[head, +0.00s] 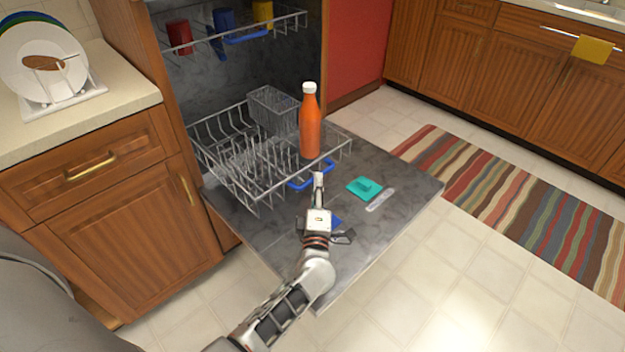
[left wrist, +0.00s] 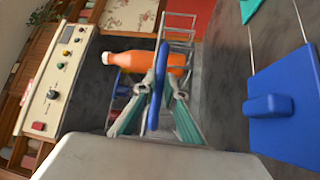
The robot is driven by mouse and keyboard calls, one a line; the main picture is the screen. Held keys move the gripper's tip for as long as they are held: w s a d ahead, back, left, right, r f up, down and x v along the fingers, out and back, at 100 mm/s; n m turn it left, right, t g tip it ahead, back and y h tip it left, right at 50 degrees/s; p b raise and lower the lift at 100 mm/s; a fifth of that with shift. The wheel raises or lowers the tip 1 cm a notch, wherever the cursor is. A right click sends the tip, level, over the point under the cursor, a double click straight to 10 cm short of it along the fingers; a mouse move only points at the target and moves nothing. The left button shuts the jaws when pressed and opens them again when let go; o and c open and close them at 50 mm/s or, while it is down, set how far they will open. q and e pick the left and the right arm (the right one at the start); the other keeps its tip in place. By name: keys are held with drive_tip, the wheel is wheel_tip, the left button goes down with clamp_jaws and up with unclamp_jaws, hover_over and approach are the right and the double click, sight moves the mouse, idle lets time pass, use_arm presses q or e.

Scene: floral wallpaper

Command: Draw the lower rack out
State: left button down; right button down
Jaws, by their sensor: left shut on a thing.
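The lower rack (head: 243,165) is a grey wire rack, standing partly out over the dishwasher's open door. Its blue handle (head: 312,176) is at the front edge. My left gripper (head: 318,180) is at this handle, with its fingers pointing toward the rack. In the left wrist view, the gripper (left wrist: 159,95) has a finger on each side of the blue handle (left wrist: 161,70) and is shut on it. An orange bottle (head: 310,128) with a white cap stands upright at the rack's front right. My right gripper is not in view.
The open door (head: 400,185) lies flat below the rack, bearing a teal piece (head: 365,188) and a blue lid (left wrist: 285,105). The upper rack (head: 285,28) holds several cups. Cabinets (head: 120,230) stand at left. Floor is free beyond the door, with a striped rug (head: 510,195).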

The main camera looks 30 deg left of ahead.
use_arm(q)
drive_tip(key=shift+s+d, duration=0.2)
drive_tip(key=shift+d, duration=0.5)
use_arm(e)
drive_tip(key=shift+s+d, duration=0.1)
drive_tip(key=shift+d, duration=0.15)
use_arm(q)
drive_tip(key=c, duration=2.1)
unclamp_jaws()
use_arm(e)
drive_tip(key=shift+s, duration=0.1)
use_arm(q)
drive_tip(key=v, duration=1.2)
